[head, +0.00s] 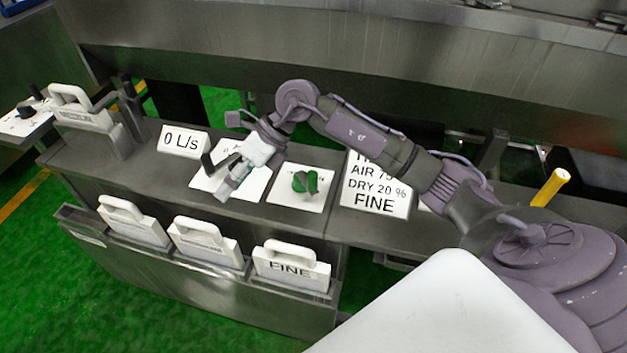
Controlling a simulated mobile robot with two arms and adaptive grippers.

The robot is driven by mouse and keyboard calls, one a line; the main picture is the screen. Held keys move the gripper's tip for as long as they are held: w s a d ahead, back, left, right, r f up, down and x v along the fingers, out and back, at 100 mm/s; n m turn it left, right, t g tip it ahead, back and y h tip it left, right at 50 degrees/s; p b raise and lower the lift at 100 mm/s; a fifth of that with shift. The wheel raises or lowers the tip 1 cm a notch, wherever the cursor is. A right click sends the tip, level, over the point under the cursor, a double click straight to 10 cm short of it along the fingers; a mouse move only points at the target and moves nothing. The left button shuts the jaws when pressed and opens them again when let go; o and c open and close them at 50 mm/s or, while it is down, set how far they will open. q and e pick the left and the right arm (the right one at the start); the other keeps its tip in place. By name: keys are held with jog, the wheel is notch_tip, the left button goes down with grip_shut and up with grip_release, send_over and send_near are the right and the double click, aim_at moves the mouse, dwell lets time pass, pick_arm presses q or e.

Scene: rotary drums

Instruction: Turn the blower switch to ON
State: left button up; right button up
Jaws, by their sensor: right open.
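Two white switch plates lie on the dark console top. The right plate (289,201) carries a green knob (305,182). The left plate (258,184) is partly covered by my right gripper (221,178), which is open and reaches down over it from the right. A dark upright piece shows at its left side; I cannot tell if it is a finger or a switch handle. The plates' lettering is too small or covered, so I cannot tell which is the blower switch or its position. The green knob stands apart from the gripper. My left gripper is out of view.
A "0 L/s" sign (183,140) stands left of the plates, and an AIR/DRY/FINE sign (365,197) stands right, partly behind my arm. Handled white plates, one marked FINE (291,268), sit along the front rack. A yellow post (550,187) stands at the right.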

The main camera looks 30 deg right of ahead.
jog(key=w+d+h, duration=0.1)
jog(key=d+h, duration=0.5)
jog(key=d, duration=0.6)
jog(key=m+g+h, duration=0.1)
jog(key=h, duration=0.2)
send_near(314, 173)
jog(key=f+p, duration=0.1)
jog(key=f, duration=0.5)
jog(key=f+p, duration=0.1)
jog(key=f, duration=0.6)
jog(key=shift+w+d+p, duration=0.1)
jog(key=shift+w+p, duration=0.1)
jog(key=shift+p, duration=0.15)
grip_shut()
